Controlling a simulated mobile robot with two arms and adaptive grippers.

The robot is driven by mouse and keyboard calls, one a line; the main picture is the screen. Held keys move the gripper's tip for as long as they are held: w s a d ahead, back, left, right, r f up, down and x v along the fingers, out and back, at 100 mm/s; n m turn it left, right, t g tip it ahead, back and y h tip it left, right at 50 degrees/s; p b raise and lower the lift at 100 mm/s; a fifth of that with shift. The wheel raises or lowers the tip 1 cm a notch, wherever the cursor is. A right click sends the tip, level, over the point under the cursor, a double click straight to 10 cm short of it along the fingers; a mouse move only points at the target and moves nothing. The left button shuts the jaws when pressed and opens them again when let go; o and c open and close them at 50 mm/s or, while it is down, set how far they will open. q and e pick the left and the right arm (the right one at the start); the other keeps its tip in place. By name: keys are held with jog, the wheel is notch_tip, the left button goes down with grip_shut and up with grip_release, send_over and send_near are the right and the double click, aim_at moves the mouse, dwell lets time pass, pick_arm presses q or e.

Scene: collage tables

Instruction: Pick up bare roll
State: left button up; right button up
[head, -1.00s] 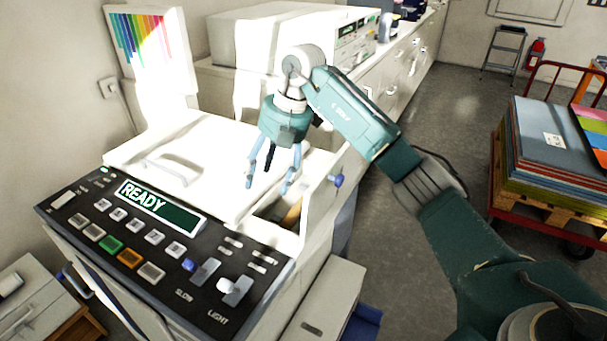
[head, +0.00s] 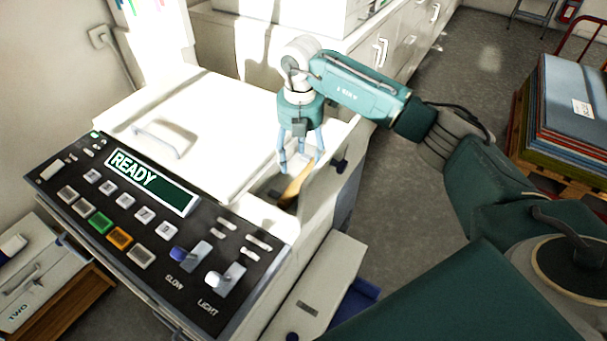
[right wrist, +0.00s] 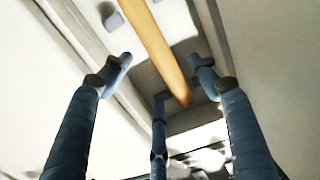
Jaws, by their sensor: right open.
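The bare roll (head: 296,188), a tan rod, lies in the narrow open slot at the right side of the white machine. Part of it is hidden by the slot walls. In the right wrist view the roll (right wrist: 154,42) runs lengthwise down the picture, ending between my fingers. My right gripper (head: 300,164) points down over the slot, its blue fingers apart and empty. In the right wrist view the right gripper (right wrist: 160,75) has fingers on both sides of the roll's line; I see no contact. My left gripper is not in view.
The machine's control panel (head: 150,215) with a READY display is in front of the slot. A white lid (head: 190,120) with a handle lies left of it. The slot's outer wall (head: 325,185) stands close on the right. A cart with stacked boards (head: 575,120) is at right.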

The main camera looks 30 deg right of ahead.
aim_at(302, 173)
jog(key=shift+d+f, duration=0.15)
jog(key=shift+f, duration=0.2)
jog(key=f+p, duration=0.2)
jog(key=f, duration=0.2)
jog(key=shift+w+f, duration=0.15)
jog(key=shift+w, duration=0.05)
jog(key=shift+f+p, duration=0.3)
jog(key=shift+f, duration=0.05)
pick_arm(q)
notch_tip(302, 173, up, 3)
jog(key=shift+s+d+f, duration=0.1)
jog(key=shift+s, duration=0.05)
pick_arm(e)
jog(key=shift+d+f, duration=0.1)
jog(key=shift+f, duration=0.1)
jog(key=c, duration=1.3)
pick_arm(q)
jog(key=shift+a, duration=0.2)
pick_arm(e)
jog(key=shift+o, duration=0.2)
